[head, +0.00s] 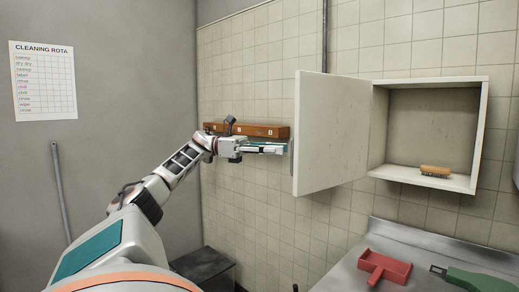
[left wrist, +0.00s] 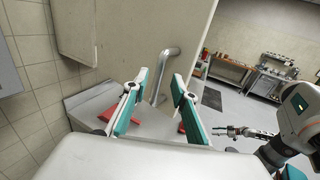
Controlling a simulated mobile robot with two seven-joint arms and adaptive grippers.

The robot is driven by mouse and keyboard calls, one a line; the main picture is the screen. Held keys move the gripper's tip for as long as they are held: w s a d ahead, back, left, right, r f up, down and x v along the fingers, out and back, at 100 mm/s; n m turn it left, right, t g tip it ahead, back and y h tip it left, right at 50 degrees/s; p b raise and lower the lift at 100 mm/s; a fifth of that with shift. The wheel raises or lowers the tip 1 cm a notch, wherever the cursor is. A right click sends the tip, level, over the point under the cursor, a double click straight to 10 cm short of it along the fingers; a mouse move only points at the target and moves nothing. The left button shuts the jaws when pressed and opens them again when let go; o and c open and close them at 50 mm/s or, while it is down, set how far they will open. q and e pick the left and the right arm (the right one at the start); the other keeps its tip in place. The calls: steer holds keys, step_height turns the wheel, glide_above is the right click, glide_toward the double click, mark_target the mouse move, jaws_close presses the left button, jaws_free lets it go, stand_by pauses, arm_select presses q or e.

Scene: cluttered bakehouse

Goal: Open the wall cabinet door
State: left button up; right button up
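The wall cabinet (head: 480,130) is pale and open-fronted, with its door (head: 325,135) swung wide out to the left. In the left wrist view the door (left wrist: 150,35) fills the upper middle, with a bent metal handle (left wrist: 166,68) on it. My left gripper (head: 284,148) is at the door's outer side, near its free edge. Its fingers (left wrist: 160,82) are spread, with the handle between them and gaps showing on both sides. My right gripper (left wrist: 218,131) shows small at the right of the left wrist view; its finger state is unclear.
A brush (head: 435,171) lies on the cabinet floor. A red dustpan (head: 384,267) and a green-handled tool (head: 470,279) lie on the steel counter (head: 405,240) below. A wooden rail (head: 262,131) is on the tiled wall behind my left gripper.

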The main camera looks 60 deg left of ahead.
arm_select(q)
steer(key=v, duration=0.6)
steer(key=shift+a, duration=0.2)
steer(key=shift+s, duration=0.2)
stand_by(0.8)
